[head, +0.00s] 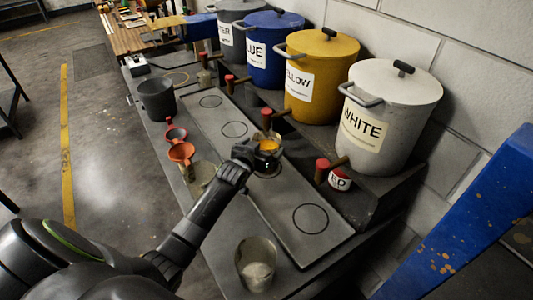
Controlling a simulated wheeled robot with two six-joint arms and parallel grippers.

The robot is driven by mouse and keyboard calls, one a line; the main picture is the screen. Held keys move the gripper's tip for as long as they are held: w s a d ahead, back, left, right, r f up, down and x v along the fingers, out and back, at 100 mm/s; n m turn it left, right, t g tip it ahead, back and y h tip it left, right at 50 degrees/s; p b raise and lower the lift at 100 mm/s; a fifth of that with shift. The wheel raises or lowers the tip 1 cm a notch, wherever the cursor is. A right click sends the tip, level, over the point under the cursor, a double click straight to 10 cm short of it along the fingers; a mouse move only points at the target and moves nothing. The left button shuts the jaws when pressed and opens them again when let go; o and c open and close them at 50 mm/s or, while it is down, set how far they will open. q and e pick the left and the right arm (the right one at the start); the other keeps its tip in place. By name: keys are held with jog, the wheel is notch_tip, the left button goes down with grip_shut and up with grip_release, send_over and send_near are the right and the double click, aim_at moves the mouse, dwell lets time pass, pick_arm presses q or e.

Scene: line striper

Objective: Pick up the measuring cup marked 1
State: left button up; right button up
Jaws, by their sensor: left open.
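My left gripper (262,160) reaches over the grey tray from the lower left. It is open, with its fingers right by a small cup (268,145) that shows orange inside. The fingers partly hide this cup, and I cannot tell whether they touch it. A clear cup (255,268) with pale contents stands at the near end of the bench. Another clear cup (200,174) stands left of my arm. I cannot read a mark 1 on any cup. My right gripper is not in view.
Lidded pots, white (378,145), yellow (313,95) and blue (262,65), stand on a raised shelf with red-tipped taps (321,165) jutting forward. The tray (285,215) has ringed spots. Orange funnels (181,152) and a dark pot (157,100) stand at the left.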

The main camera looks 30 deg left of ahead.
pick_arm(q)
jog(key=shift+x, duration=1.2)
jog(key=shift+c, duration=0.3)
jog(key=c, duration=1.7)
jog(key=shift+r, duration=0.15)
jog(key=shift+c, duration=0.4)
jog(key=shift+r, duration=0.1)
